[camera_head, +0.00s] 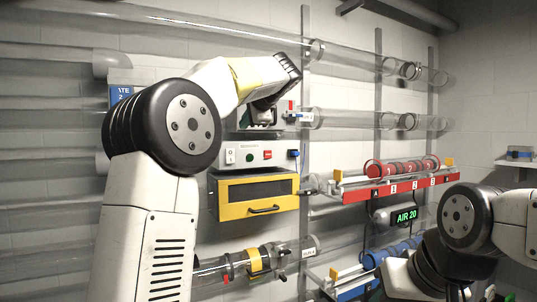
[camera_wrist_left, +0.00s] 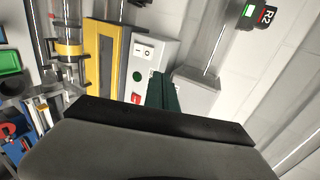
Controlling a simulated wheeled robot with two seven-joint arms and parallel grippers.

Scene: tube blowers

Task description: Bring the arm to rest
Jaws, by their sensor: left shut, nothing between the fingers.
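My left arm comes up from the lower left in the head view and bends over at a black joint. Its dark gripper (camera_head: 262,119) hangs in front of the upper part of the grey control box (camera_head: 231,175). In the left wrist view the green-dark fingers (camera_wrist_left: 164,90) are together and empty, in front of the control box's panel (camera_wrist_left: 150,60). Whether the fingers touch the box is unclear. My right arm shows at the lower right, bent, and its gripper is not in view.
A yellow-framed drawer (camera_head: 258,194) is below the box. Clear tubes (camera_head: 345,120) run along the wall. A red rack (camera_head: 400,188) holds red canisters, and a blue rack (camera_head: 352,291) holds blue ones.

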